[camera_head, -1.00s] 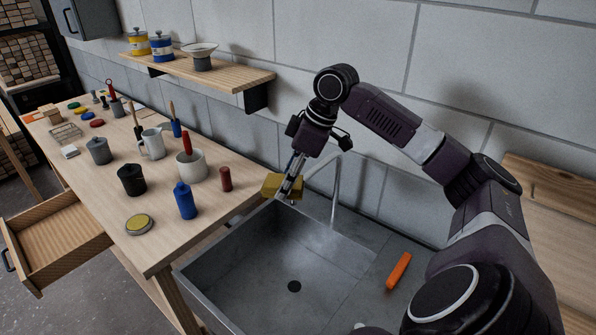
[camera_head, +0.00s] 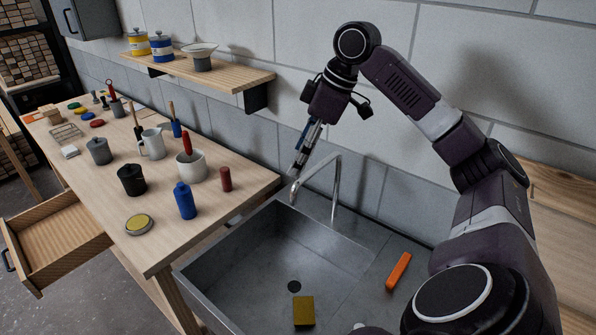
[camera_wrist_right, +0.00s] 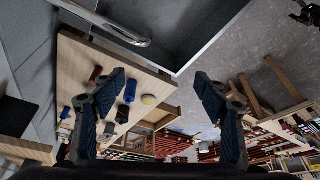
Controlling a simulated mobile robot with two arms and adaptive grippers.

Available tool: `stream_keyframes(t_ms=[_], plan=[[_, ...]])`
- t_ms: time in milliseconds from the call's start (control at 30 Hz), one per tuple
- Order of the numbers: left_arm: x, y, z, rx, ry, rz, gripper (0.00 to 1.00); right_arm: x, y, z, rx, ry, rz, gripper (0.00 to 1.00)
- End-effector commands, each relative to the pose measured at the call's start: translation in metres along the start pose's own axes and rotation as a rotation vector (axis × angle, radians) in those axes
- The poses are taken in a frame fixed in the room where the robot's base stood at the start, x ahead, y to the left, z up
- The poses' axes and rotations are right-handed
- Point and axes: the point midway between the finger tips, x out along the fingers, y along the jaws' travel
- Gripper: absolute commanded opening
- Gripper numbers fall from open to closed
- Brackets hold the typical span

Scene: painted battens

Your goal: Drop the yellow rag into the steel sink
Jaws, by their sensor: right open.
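The yellow rag (camera_head: 304,311) lies as a small folded block on the floor of the steel sink (camera_head: 240,252), in front of the drain. My right gripper (camera_head: 298,172) is empty and raised above the sink's back left corner, beside the faucet. In the right wrist view its two fingers (camera_wrist_right: 155,100) stand wide apart with nothing between them. The sink's grey rim and basin (camera_wrist_right: 190,30) also show at the top of that view. My left gripper is not in view.
The faucet (camera_head: 337,185) rises close to my right gripper. An orange object (camera_head: 398,270) lies on the sink's right ledge. The wooden bench (camera_head: 165,240) at left holds a blue bottle (camera_head: 185,201), a red cylinder (camera_head: 225,179), mugs and tins. A drawer (camera_head: 55,250) stands open.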

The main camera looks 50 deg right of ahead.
Motion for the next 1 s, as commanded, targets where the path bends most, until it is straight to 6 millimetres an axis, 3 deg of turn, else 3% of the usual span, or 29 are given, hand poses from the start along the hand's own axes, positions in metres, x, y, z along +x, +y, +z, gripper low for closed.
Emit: stream_keyframes(t_ms=[100,300,1000], plan=[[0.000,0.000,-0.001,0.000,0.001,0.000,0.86,-0.020,0.001,-0.001,0.000,0.003,0.001,0.67],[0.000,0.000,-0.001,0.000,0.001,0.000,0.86,-0.035,0.000,0.000,0.000,0.001,-0.001,0.67],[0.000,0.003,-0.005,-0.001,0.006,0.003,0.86,-0.037,0.000,0.000,0.000,-0.001,-0.001,0.67]])
